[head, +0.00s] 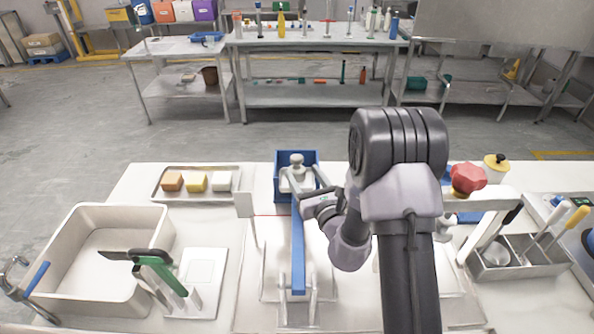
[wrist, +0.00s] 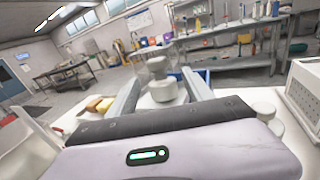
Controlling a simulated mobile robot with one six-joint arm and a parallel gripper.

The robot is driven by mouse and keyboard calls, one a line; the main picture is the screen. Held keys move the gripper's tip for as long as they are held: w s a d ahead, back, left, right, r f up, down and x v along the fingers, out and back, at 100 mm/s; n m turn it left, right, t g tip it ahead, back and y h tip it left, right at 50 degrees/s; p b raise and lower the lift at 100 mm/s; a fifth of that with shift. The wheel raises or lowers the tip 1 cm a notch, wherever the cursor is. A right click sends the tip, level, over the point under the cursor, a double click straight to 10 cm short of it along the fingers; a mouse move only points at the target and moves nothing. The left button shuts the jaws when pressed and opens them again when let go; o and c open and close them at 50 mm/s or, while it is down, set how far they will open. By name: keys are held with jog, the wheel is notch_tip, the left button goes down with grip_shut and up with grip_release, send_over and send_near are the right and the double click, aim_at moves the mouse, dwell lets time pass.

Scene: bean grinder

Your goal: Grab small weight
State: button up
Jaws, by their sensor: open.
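A pale grey knobbed weight (head: 297,161) stands at the blue bin (head: 283,188) in the head view; I cannot tell whether it is the small one. In the wrist view a pale grey weight (wrist: 163,92) with a knob on top shows between the fingers. My gripper (head: 305,186) is open, with one finger on each side of the weight. The fingers also show in the wrist view (wrist: 160,86). I cannot tell whether they touch it. Its lower part is hidden by the gripper body in the wrist view.
A tray (head: 158,195) with orange, yellow and white blocks lies to the left. A large empty basin (head: 72,292) stands at front left. A blue bar (head: 298,255) runs below my gripper. A red knob (head: 468,178) and a tool holder (head: 518,268) are at right.

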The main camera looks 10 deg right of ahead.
aim_at(297, 167)
jog(key=w, duration=0.2)
jog(key=shift+w+a, duration=0.3)
jog(key=shift+w, duration=0.1)
grip_shut()
